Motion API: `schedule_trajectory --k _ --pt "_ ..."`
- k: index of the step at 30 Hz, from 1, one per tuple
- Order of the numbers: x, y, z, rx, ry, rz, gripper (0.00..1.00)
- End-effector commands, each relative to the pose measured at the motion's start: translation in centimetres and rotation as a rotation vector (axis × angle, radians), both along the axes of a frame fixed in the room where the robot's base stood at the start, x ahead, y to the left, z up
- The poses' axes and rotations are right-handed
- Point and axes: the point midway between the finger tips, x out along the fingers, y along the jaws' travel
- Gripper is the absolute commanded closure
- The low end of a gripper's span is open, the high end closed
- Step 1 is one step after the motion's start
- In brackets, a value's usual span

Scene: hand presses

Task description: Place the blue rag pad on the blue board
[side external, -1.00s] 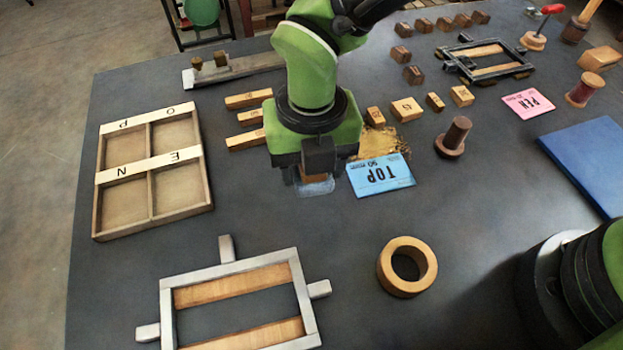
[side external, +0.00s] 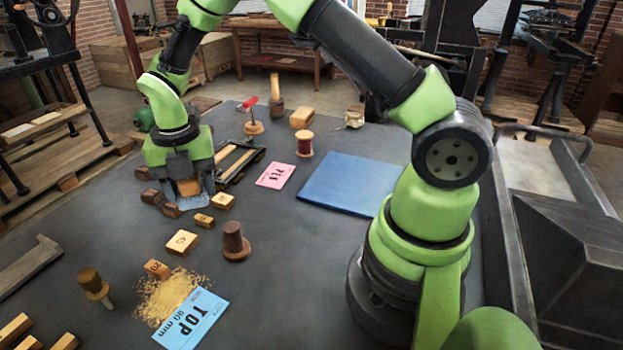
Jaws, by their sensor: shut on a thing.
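My gripper (side external: 187,178) is at the left of the side external view, pointing down and shut on the blue rag pad (side external: 208,186). The pad shows as a wooden block with pale blue cloth below and around it, partly hidden by the fingers.
A brown peg (side external: 235,241), wooden blocks (side external: 183,241) and a blue TOP card (side external: 190,318) are nearer the camera.

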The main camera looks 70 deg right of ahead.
Motion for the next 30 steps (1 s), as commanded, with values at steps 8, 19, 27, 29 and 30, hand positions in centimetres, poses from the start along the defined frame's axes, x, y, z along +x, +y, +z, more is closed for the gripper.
schedule_trajectory --k 8,19,27,29,30 --pt "-4.6 -14.7 0.3 0.001 0.001 -0.436 0.71" --pt "-16.4 -26.1 0.7 0.001 -0.001 -0.94 0.71" --pt "-20.6 -27.8 0.3 0.002 0.001 -1.084 0.71" --pt "-20.8 -27.9 -0.6 0.003 0.003 -1.091 0.71" --pt "-20.8 -27.9 -1.4 0.005 0.004 -1.093 0.71"
